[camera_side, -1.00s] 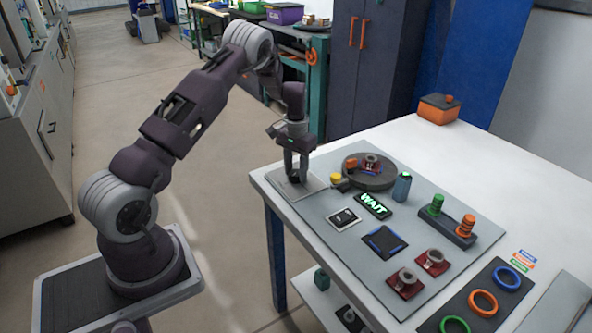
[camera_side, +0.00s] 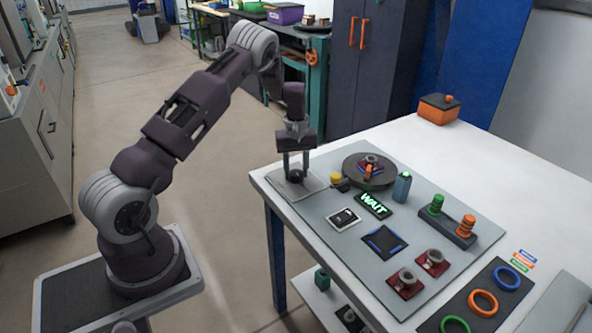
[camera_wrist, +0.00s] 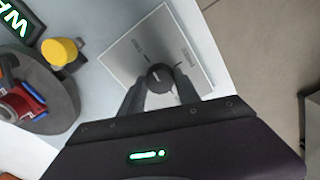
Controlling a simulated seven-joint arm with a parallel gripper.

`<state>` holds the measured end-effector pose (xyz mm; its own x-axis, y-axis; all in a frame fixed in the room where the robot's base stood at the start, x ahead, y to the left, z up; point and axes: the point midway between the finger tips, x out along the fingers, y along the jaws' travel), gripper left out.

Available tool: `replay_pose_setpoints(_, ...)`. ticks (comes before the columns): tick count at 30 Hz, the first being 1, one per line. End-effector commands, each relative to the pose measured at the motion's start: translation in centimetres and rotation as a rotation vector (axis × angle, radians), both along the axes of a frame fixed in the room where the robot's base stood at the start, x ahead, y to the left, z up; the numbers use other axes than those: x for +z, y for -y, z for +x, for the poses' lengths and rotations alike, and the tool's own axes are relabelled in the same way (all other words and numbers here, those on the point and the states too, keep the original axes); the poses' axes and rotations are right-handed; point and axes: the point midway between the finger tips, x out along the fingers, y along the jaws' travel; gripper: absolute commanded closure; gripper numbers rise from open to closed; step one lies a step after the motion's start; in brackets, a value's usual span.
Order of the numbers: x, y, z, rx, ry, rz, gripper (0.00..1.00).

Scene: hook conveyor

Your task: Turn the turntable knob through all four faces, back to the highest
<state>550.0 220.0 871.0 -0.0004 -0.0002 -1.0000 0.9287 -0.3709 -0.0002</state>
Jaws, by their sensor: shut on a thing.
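The black knob (camera_side: 296,176) stands on a pale square plate (camera_side: 313,187) at the table's near left corner. My gripper (camera_side: 296,174) is over the plate, pointing down, with its fingers shut on the knob. In the wrist view the knob (camera_wrist: 160,76) sits between the two fingertips, and a light pointer mark shows on its top. Printed words lie around it on the plate (camera_wrist: 190,45), too small to read surely. The round dark turntable (camera_side: 372,180) stands behind the plate to the right, with a red and blue fixture (camera_side: 370,163) and an orange part (camera_side: 368,171) on it.
A yellow button (camera_side: 336,177) sits between plate and turntable. A sign reading WAIT (camera_side: 373,205) is lit green. A blue-grey cylinder (camera_side: 402,186), a peg stand (camera_side: 450,229) and red blocks (camera_side: 432,262) stand to the right.

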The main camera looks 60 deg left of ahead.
Motion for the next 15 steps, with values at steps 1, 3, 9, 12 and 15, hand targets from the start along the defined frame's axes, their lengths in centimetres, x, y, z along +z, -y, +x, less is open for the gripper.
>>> replay_pose_setpoints(1, 0.11, -0.06, 0.10, 0.021, 0.003, 0.002, 1.00)
replay_pose_setpoints(3, 0.11, -0.06, 0.10, 0.049, 0.003, 0.002, 1.00)
replay_pose_setpoints(9, 0.12, -0.04, 0.10, 0.100, 0.003, 0.002, 1.00)
replay_pose_setpoints(12, 0.12, -0.04, 0.11, 0.113, 0.004, 0.002, 1.00)
replay_pose_setpoints(15, 0.12, -0.04, 0.11, 0.118, 0.004, 0.002, 1.00)
